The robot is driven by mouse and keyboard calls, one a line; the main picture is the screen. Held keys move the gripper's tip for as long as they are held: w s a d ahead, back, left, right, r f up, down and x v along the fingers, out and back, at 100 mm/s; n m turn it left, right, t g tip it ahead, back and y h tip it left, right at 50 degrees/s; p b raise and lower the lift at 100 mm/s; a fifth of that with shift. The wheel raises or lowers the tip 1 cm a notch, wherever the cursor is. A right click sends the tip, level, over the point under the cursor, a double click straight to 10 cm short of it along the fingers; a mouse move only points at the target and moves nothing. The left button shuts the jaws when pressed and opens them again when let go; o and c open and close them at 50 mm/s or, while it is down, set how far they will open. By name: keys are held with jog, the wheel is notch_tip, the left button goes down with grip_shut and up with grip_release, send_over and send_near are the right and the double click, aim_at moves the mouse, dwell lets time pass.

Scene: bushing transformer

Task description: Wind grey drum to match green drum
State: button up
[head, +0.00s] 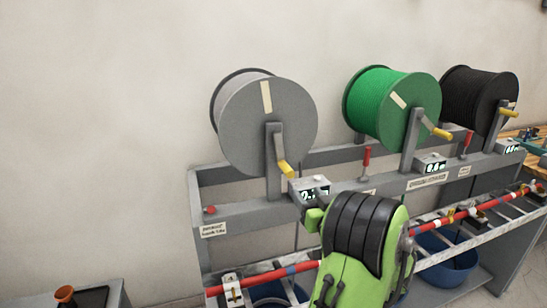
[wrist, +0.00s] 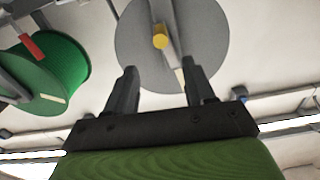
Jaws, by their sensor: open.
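The grey drum (head: 265,120) stands at the left of the rack, with a yellow-handled crank (head: 286,168) in front, handle low and to the right. Its display (head: 314,190) is partly covered by my arm; it starts with what looks like 2. The green drum (head: 395,105) is to its right, its yellow crank handle (head: 441,133) pointing right, its display (head: 431,165) too small to read surely. In the wrist view my gripper (wrist: 159,68) is open and empty, its fingers pointing toward the grey drum (wrist: 190,65) and its yellow handle (wrist: 160,36), apart from the handle. My arm hides the fingers in the head view.
A black drum (head: 480,98) stands at the far right. Red levers (head: 367,160) rise from the rack between drums. A red bar (head: 440,227) runs along the rack's front, with blue bins (head: 445,252) below. Bare wall is at the left.

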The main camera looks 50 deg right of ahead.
aim_at(287, 171)
jog(key=p+x, duration=0.8)
jog(key=x, duration=0.7)
jog(key=shift+s, duration=0.1)
grip_shut()
